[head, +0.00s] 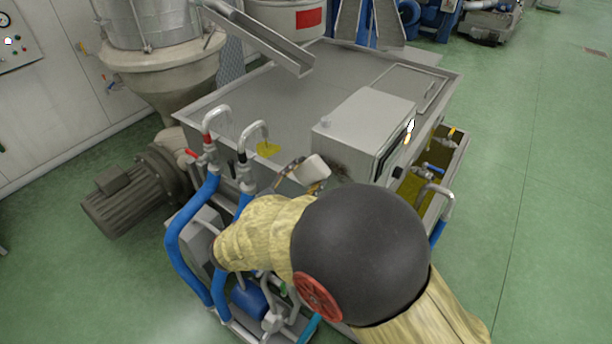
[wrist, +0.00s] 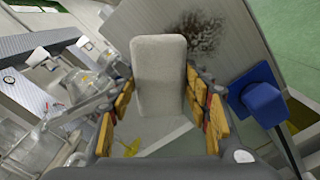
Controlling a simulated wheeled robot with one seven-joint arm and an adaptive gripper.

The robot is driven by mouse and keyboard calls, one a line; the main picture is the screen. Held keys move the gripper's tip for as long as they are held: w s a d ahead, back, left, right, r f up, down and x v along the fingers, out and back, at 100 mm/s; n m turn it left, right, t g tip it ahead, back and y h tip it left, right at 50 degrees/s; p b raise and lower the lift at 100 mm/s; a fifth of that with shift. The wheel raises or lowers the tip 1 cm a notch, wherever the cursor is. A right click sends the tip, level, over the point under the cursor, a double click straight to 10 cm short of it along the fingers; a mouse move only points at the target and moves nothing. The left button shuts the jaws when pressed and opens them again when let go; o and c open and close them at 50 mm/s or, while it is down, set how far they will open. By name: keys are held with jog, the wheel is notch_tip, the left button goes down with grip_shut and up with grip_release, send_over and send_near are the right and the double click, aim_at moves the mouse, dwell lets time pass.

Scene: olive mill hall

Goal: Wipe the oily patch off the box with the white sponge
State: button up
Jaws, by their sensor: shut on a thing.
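The white sponge (wrist: 159,75) is a pale upright block between the yellow-padded fingers of my gripper (wrist: 160,92), which is shut on it. In the head view the sponge (head: 315,168) shows at the end of my gripper (head: 301,177), beside the near face of the grey box (head: 362,118). The oily patch (wrist: 201,34) is a dark, speckled smear on the box face (wrist: 228,62), just right of the sponge's top end in the wrist view. In the head view part of the patch (head: 341,169) shows right of the sponge; my arm hides the area below. I cannot tell whether sponge and box touch.
The box stands on a wide metal tank (head: 262,98). Pipes with blue hoses (head: 183,240) and a red-handled valve rise at its left front. A motor (head: 128,198) is at left. A trough with yellowish liquid (head: 411,187) is at right. Green floor (head: 540,200) is clear at right.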

jog(key=shift+x, duration=1)
jog(key=shift+s+d, duration=3.5)
jog(key=shift+d, duration=1.05)
jog(key=shift+w+a+b, duration=0.25)
jog(key=shift+w+a, duration=0.9)
jog(key=shift+a, duration=0.4)
jog(key=shift+w+a+b, duration=0.3)
jog(key=shift+w+a, duration=0.9)
jog(key=shift+a, duration=0.3)
jog(key=shift+w+a+b, duration=0.25)
jog(key=shift+w+a, duration=0.9)
jog(key=shift+a, duration=0.4)
jog(key=shift+v, duration=3)
jog(key=shift+s+a, duration=0.1)
